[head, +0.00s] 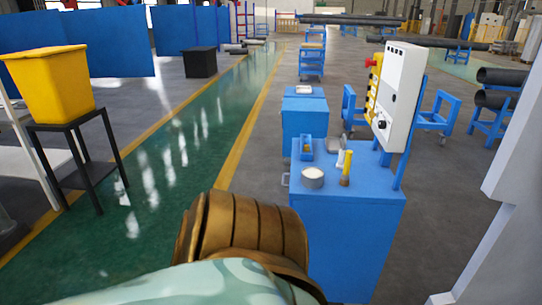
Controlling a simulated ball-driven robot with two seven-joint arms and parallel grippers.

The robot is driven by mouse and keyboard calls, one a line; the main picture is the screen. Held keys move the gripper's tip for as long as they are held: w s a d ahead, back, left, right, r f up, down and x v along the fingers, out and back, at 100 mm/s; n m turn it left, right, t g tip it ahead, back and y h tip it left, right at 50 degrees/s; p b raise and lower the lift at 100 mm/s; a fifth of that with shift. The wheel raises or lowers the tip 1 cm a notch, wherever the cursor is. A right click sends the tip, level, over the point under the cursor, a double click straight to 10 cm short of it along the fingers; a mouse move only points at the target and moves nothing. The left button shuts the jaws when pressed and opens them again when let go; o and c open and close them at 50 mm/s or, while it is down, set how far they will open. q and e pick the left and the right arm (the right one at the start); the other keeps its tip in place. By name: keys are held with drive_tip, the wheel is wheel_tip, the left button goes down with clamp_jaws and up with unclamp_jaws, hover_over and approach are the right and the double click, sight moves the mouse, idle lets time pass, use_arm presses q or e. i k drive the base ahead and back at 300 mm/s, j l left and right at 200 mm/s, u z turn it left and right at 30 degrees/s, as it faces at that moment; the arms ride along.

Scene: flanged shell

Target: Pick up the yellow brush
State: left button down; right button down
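The yellow brush (346,168) appears to be the slim yellow upright item on top of the blue cabinet (349,235), near the middle right of the head view. Its lower end looks brown and rests on the cabinet top. A round grey tin with a pale top (313,178) stands just left of it, apart from it. No gripper fingers show in the head view, so I see nothing held. A bronze ringed shape and a pale green patterned surface fill the bottom centre in front of the cabinet's left side.
A small blue bin (306,147) and a white item (340,159) are also on the cabinet top. A white control box (399,95) on a blue post rises behind its right side. A yellow bin (52,84) stands on a black stand (78,164). The green walkway is clear.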

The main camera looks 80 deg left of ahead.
sight(344, 180)
drive_tip(key=u, duration=2.05)
drive_tip(key=z, duration=3.45)
drive_tip(key=u, duration=3.45)
drive_tip(key=i+j+z, duration=0.15)
drive_tip(key=i+j, duration=0.2)
drive_tip(key=i+j+z, duration=0.1)
drive_tip(key=i+j, duration=0.25)
drive_tip(key=j, duration=0.2)
drive_tip(key=i+j+z, duration=0.15)
drive_tip(key=i+j, duration=0.15)
drive_tip(key=j, duration=0.2)
